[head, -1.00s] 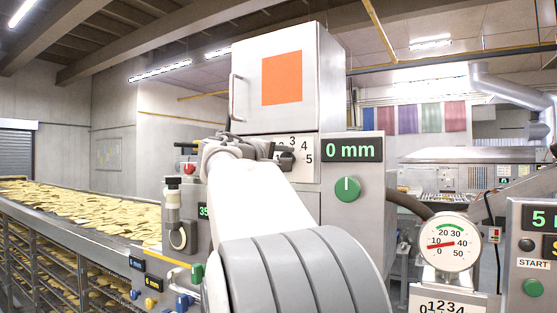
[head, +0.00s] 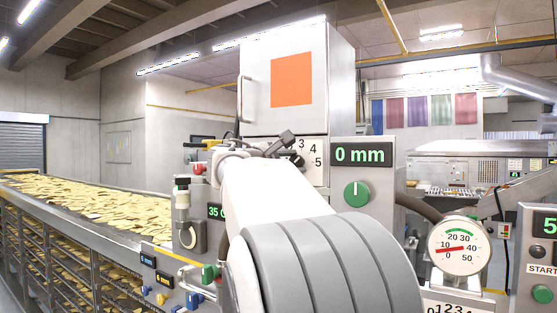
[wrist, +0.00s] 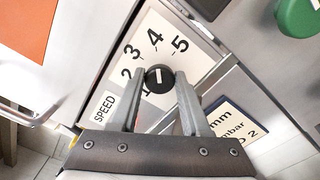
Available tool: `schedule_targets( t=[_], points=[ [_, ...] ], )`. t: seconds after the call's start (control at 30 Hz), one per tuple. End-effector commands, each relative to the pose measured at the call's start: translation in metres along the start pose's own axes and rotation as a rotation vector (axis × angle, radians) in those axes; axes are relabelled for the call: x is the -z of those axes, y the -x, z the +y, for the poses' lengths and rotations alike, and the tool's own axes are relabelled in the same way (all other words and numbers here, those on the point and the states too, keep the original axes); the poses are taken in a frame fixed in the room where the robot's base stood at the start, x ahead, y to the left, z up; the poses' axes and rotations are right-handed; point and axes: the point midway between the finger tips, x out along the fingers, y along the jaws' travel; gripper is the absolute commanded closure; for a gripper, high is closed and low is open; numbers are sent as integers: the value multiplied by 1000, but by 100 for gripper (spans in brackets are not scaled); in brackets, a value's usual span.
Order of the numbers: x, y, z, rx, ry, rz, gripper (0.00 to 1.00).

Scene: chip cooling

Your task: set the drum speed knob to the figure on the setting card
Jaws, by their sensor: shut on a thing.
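The drum speed knob (wrist: 159,78) is round and black with a white mark, on a white dial plate (wrist: 112,85) marked SPEED and 1 to 5. In the wrist view the mark points up the picture, roughly toward the 4. My gripper (wrist: 160,84) is shut on the knob, one finger on each side. In the head view my gripper (head: 290,148) is tilted at the dial plate (head: 311,173) and partly hides it. A blue-edged card (wrist: 237,128), probably the setting card, shows "mm", "mbar" and "D 2"; its left part is hidden by a finger.
A green knob (head: 357,195) sits under a "0 mm" display (head: 363,154), right of the dial. A cabinet (head: 340,75) with an orange square rises above. A conveyor of chips (head: 90,205) runs left. A round gauge (head: 459,247) stands at right.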

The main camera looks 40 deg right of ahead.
Motion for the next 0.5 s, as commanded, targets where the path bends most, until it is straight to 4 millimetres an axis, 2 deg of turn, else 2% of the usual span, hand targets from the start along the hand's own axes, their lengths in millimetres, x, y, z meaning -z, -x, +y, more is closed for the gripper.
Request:
schedule_targets(
  t=[0.5],
  points=[
    [0,0,-1,1,45,0,100]
  ],
)
